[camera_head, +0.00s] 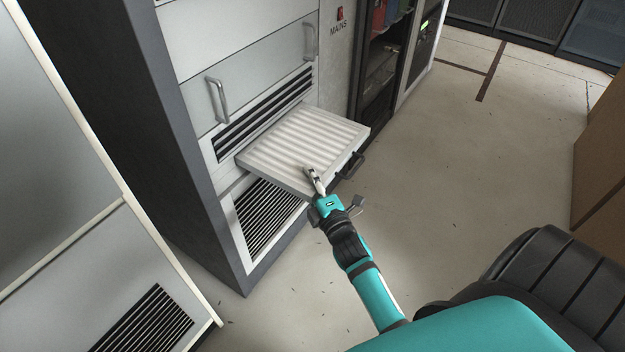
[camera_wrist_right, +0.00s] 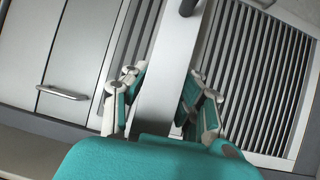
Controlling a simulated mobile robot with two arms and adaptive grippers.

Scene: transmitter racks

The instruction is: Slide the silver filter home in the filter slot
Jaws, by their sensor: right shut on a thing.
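The silver filter (camera_head: 297,138), a flat panel with a pleated top and a dark handle (camera_head: 350,165) on its front edge, sticks well out of the filter slot (camera_head: 236,158) in the grey rack. It lies roughly level, its back end hidden in the slot. My right gripper (camera_head: 316,182) is at the near corner of the filter's front. In the right wrist view my gripper (camera_wrist_right: 163,86) is shut with its fingers on either side of the silver filter frame (camera_wrist_right: 166,75). My left gripper is not in view.
Louvred vents sit above (camera_head: 265,115) and below (camera_head: 268,215) the slot. A pale cabinet (camera_head: 75,250) stands close on the left. A brown box (camera_head: 602,160) is at the right edge. The floor (camera_head: 470,150) right of the filter is clear.

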